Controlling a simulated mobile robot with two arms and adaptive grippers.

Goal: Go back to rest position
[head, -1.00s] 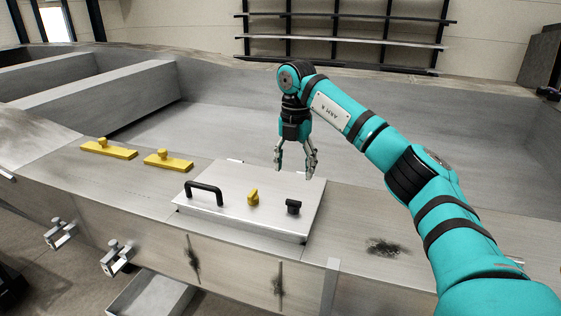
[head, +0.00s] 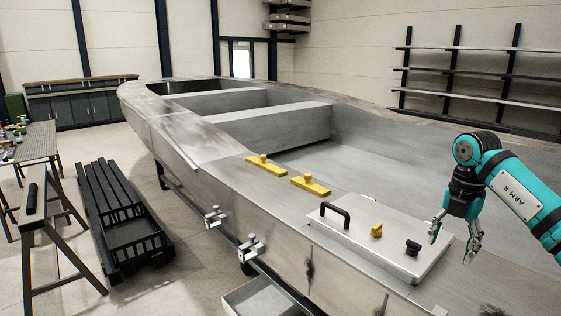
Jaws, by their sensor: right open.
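My right gripper (head: 453,247) hangs at the right of the head view, fingers pointing down. It is open with nothing between its fingers. It shows beside the right end of a flat metal hatch plate (head: 375,255) on the boat's near side deck. The plate carries a black handle (head: 336,212), a yellow knob (head: 377,231) and a black knob (head: 413,248). My left gripper does not show.
The grey metal boat (head: 230,180) fills the middle. Two yellow cleats (head: 266,166) (head: 311,185) sit on its deck. A black slatted rack (head: 120,225), a sawhorse (head: 40,235) and a workbench (head: 32,147) stand left. Clear floor lies between rack and boat.

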